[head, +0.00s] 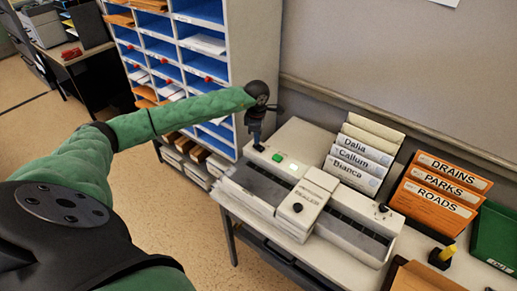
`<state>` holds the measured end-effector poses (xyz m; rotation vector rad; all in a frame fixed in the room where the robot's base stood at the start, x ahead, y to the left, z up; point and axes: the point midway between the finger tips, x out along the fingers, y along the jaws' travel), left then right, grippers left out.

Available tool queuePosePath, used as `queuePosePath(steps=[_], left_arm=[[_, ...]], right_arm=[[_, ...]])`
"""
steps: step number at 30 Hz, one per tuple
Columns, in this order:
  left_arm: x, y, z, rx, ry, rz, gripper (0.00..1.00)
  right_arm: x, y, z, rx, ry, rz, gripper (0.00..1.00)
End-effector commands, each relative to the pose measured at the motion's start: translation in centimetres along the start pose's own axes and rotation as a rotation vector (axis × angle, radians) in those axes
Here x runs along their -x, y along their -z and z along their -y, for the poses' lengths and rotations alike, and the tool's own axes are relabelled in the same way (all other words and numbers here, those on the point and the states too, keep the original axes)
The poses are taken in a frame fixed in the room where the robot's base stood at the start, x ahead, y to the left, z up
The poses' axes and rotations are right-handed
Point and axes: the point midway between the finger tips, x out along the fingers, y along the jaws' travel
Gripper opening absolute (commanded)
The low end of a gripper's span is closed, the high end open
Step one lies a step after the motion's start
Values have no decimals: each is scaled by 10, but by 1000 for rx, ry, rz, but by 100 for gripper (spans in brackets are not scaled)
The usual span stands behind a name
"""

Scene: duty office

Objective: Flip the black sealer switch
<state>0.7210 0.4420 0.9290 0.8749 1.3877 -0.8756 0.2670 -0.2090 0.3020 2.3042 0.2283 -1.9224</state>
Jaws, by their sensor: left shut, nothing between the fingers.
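A long off-white machine (352,232), which looks like the sealer, lies on the table. A small green button (278,157) and a small pale lit square sit on its left end. A black round knob (383,208) stands near its right end, and a dark round spot (297,207) marks its middle block. My left gripper (257,146) is shut and empty, pointing down over the far left end, left of the green button. I cannot tell if it touches the machine. Its dark fingertips hide that corner, so I cannot make out a separate black switch there. My right gripper is out of view.
Cream folders (358,158) labelled Dalia, Callum and Bianca stand behind the machine. Orange folders (436,190) and a green tray (496,238) stand to the right. A yellow-topped black item (442,257) is near the front right. Blue-lined pigeonholes (238,70) rise close behind my left gripper.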

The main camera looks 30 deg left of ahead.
Motion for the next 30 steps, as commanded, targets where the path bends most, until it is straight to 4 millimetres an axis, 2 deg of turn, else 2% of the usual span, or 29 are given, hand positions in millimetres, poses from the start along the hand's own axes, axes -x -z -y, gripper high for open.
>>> queuePosePath(steps=[30], left_arm=[[-13,0,0,0,0,0,0]], right_arm=[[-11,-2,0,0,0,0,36]])
